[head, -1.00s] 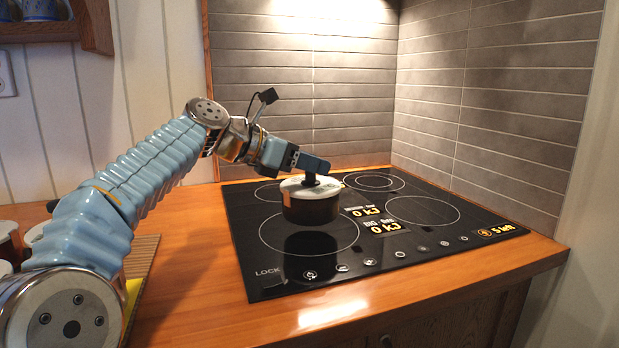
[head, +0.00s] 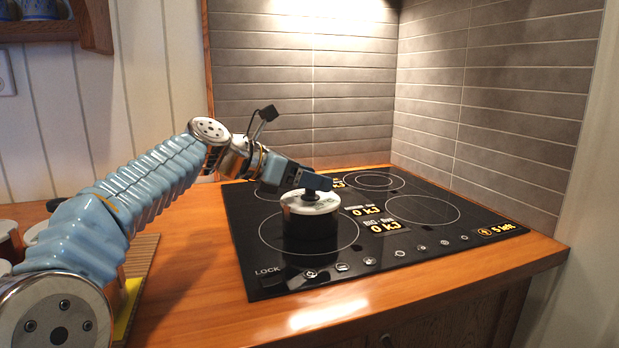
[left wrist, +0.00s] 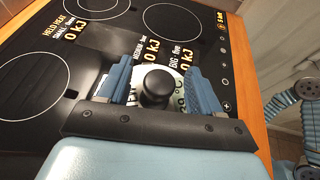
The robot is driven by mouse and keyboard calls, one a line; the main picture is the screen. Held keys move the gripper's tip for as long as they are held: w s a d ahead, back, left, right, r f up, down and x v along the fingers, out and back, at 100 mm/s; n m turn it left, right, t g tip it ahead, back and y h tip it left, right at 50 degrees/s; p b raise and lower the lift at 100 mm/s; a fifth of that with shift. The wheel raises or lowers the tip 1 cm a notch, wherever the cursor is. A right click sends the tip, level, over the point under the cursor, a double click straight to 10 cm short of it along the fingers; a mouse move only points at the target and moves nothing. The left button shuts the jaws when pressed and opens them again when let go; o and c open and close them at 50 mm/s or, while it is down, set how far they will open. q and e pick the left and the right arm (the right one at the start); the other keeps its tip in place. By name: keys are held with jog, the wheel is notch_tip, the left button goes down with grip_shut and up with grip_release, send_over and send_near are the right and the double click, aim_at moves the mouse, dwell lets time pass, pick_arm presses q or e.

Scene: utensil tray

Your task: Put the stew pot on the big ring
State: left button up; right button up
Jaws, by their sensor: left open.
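The stew pot (head: 311,232) is a dark pot with a pale lid and a black knob. In the head view it stands within the large front-left ring (head: 345,239) of the black cooktop. My left gripper (head: 318,184) is open, with its blue fingers at the height of the lid knob. In the left wrist view the knob (left wrist: 156,88) shows between the two open fingers (left wrist: 156,84), with a gap on each side. The pot's underside and far side are hidden. My right gripper is not in view.
The black cooktop (head: 470,232) has other rings, clear of pots, and lit displays. Tiled walls (head: 500,90) stand behind and to the right. Other pots or cups (head: 8,240) stand at the left edge of the wooden counter (head: 190,270), partly hidden by my arm.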

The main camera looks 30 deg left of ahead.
pick_arm(q)
jog(key=v, duration=1.2)
dwell(1.9)
